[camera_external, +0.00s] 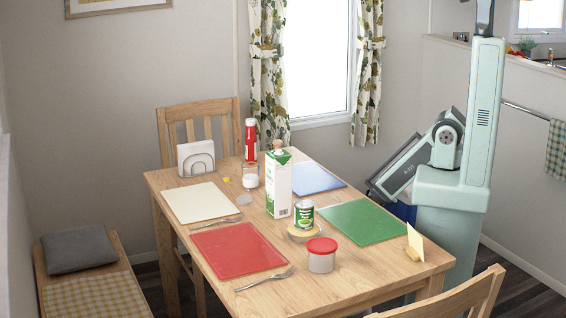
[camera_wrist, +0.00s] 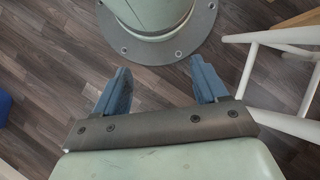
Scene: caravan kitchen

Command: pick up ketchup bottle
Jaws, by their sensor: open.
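The ketchup bottle (camera_external: 250,142) is red with a pale cap and stands upright at the far end of the wooden table (camera_external: 345,285), just right of the napkin holder. It does not show in the wrist view. My gripper (camera_wrist: 158,84) shows in the wrist view with its two blue-grey fingers spread apart and nothing between them. It is over the dark wood floor near my own round base, away from the bottle. In the external view my arm stands at the right, beyond the table's right side, and I cannot make out the fingers there.
A tall milk carton (camera_external: 278,185), a glass jar (camera_external: 250,177) and a napkin holder (camera_external: 196,158) stand near the bottle. A green can (camera_external: 304,214) and a red-lidded tub (camera_external: 321,255) are nearer. Chairs (camera_external: 200,118) stand at both table ends.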

